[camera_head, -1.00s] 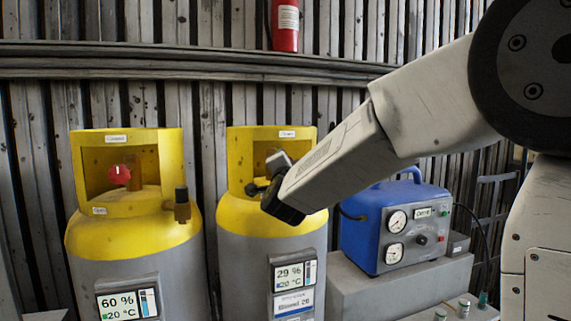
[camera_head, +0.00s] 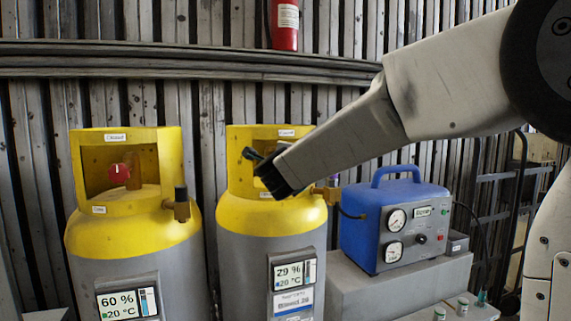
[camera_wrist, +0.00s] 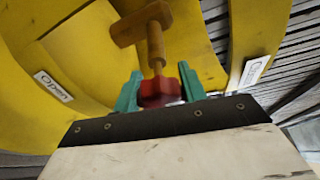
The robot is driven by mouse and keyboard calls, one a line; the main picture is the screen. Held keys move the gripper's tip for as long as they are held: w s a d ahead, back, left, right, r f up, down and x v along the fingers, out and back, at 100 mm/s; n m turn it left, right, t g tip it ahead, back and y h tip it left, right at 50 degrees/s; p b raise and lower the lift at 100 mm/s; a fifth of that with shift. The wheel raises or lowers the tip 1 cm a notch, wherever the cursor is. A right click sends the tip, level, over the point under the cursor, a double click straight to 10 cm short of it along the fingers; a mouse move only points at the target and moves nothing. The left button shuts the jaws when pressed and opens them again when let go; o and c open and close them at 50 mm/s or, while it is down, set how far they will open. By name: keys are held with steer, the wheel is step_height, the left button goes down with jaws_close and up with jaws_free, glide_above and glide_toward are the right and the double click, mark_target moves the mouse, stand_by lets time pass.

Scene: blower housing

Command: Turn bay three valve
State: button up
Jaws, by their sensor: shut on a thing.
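The right-hand yellow-and-grey cylinder (camera_head: 272,217) stands upright with my gripper (camera_head: 259,162) at the opening in its yellow collar. In the wrist view its red valve knob (camera_wrist: 160,92) sits between my green fingertips, which are shut on it. A brass stem and fitting (camera_wrist: 155,45) lie behind the knob. A label reading "Open" (camera_wrist: 54,86) is left of the knob, and a second label (camera_wrist: 253,73), hard to read, is at the right. In the head view my gripper hides this knob. The left cylinder (camera_head: 130,230) has its own red knob (camera_head: 119,173), untouched.
A blue machine with gauges (camera_head: 395,222) stands on a grey block right of the cylinders. A brass side fitting (camera_head: 328,194) projects from the right cylinder. A red extinguisher (camera_head: 285,25) hangs on the slatted wall. Small bottles (camera_head: 462,307) stand at lower right.

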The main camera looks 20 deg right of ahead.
stand_by(0.6)
steer(key=o, duration=1)
steer(key=shift+c, duration=0.2)
steer(key=v, duration=0.7)
steer(key=shift+s, duration=0.4)
steer(key=shift+a, duration=0.1)
